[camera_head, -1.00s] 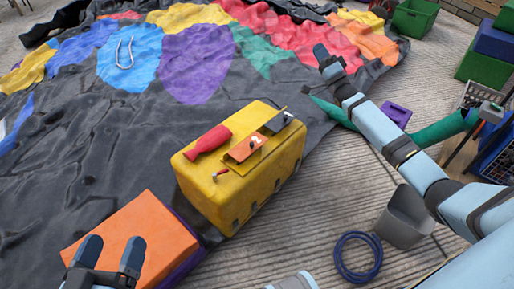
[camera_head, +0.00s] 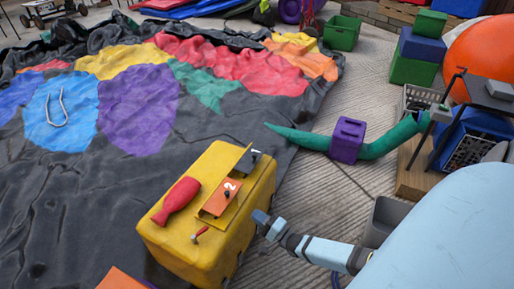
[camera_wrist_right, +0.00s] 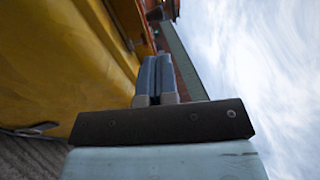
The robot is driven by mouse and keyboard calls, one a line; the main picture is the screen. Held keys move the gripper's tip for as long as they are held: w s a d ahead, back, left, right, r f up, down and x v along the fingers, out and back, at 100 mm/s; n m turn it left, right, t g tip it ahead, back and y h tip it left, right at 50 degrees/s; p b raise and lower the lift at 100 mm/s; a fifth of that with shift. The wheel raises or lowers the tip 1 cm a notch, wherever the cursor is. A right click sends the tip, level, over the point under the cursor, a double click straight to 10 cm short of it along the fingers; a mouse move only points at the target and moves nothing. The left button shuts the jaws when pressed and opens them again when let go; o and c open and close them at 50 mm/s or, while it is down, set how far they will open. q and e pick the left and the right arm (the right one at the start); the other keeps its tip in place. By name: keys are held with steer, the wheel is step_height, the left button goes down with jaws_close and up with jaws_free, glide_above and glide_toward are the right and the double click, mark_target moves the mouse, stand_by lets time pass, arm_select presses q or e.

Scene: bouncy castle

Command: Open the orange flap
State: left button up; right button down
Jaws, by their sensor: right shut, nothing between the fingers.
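The orange flap (camera_head: 220,198) bears a white "2" and a small dark knob. It sits in a yellow frame on top of the yellow box (camera_head: 190,245) and looks closed. A grey flap (camera_head: 247,160) is behind it in the same row. My right gripper (camera_head: 262,218) is shut and empty, close to the right side of the box, a little right of the orange flap. In the right wrist view my right fingers (camera_wrist_right: 155,78) are together, with the yellow box (camera_wrist_right: 55,60) to their left. I cannot tell whether they touch it. My left gripper is out of view.
A red bottle-shaped object (camera_head: 177,200) and a small red-headed piece (camera_head: 199,234) lie on the box's top. A green curved tube through a purple block (camera_head: 347,140) lies beyond. The dark, colour-patched sheet (camera_head: 60,190) spreads left.

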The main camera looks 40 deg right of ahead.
mark_target(229, 195)
steer(key=b+x, duration=0.2)
steer(key=x, duration=0.7)
steer(key=shift+w+b, duration=0.3)
steer(key=shift+b, duration=0.05)
steer(key=shift+w+a+r, duration=0.1)
steer(key=shift+w+a, duration=0.05)
steer(key=shift+w, duration=0.25)
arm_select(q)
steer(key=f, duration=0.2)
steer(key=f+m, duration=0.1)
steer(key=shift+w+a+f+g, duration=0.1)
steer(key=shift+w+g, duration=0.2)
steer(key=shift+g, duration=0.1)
arm_select(e)
steer(key=shift+r, duration=0.1)
